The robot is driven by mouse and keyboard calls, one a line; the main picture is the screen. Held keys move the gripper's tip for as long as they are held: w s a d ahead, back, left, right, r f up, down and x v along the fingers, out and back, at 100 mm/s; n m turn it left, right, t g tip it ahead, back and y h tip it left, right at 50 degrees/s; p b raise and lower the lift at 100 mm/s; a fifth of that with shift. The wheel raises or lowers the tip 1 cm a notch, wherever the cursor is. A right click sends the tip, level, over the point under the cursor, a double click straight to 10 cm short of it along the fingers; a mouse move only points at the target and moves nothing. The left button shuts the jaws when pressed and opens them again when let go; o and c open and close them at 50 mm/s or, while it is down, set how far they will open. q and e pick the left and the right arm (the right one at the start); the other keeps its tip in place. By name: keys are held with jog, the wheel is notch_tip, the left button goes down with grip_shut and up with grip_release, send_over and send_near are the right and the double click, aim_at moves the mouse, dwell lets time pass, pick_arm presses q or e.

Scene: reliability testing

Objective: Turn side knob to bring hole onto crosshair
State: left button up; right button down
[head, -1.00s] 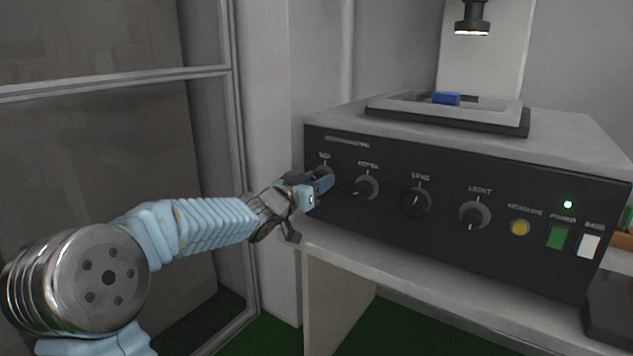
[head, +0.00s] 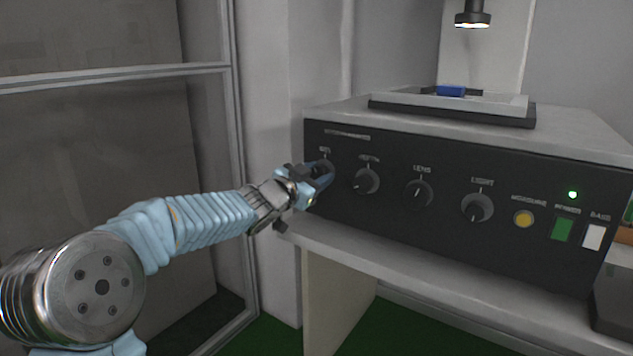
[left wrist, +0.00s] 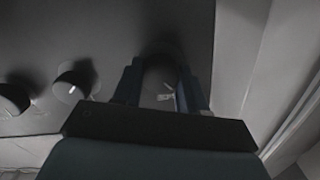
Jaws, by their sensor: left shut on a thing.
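A dark instrument box stands on a pale bench, with a row of round knobs on its front panel (head: 385,218). My left gripper (head: 322,174) is at the leftmost knob, near the panel's left end. In the left wrist view its two fingers (left wrist: 161,92) stand on either side of that dark knob (left wrist: 160,62), shut on it. On top of the box is a flat stage (head: 505,104) with a blue block (head: 451,91) on it. No hole or crosshair can be made out. My right gripper is out of view.
Further knobs sit to the right, the nearest (head: 366,181) close to my gripper. Beyond them are a yellow button (head: 523,219), a green switch (head: 562,229) and a white switch (head: 593,237). A lamp-like head (head: 472,17) hangs above the stage. A framed glass panel (head: 110,130) is at the left.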

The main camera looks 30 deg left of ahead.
pick_arm(q)
jog(key=m+b, duration=0.1)
jog(key=m, duration=0.2)
jog(key=shift+f+m, duration=0.15)
jog(key=shift+m, duration=0.15)
jog(key=shift+m+b, duration=0.85)
jog(key=shift+m, duration=0.85)
jog(key=o, duration=1.1)
jog(key=shift+c, duration=0.2)
jog(key=shift+s, duration=0.15)
jog(key=s+a, duration=0.1)
jog(key=s, duration=1.2)
jog(key=shift+s+p, duration=0.25)
jog(key=shift+p, duration=0.15)
